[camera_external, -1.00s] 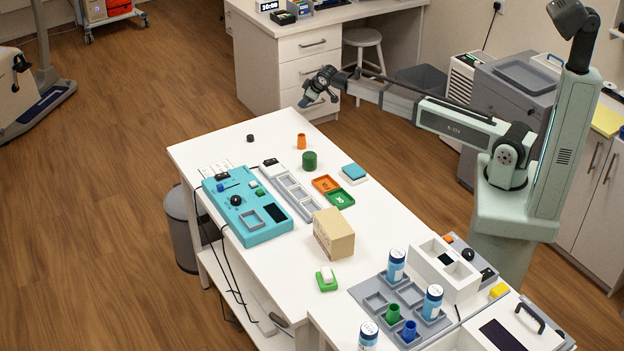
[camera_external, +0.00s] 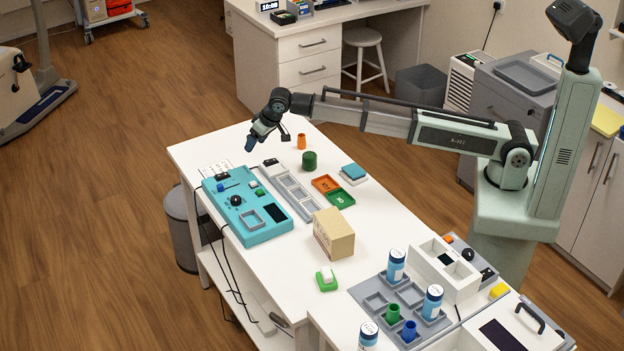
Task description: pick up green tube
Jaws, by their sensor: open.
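A small green tube (camera_external: 393,313) stands upright in a grey compartment tray (camera_external: 375,284) at the front right of the table. A wider dark green cylinder (camera_external: 309,159) stands at the far part of the table. My gripper (camera_external: 250,143) points down over the far left part of the table, left of the dark green cylinder and far from the green tube. It is open, with nothing visible in it. The small black object that stood there is now hidden by the gripper.
An orange tube (camera_external: 301,141) stands behind the dark green cylinder. A blue tube (camera_external: 409,330) and several blue-white canisters (camera_external: 432,303) stand around the green tube. A cardboard box (camera_external: 334,234) stands mid-table. A teal control panel (camera_external: 247,207) lies left. The tabletop between them is partly clear.

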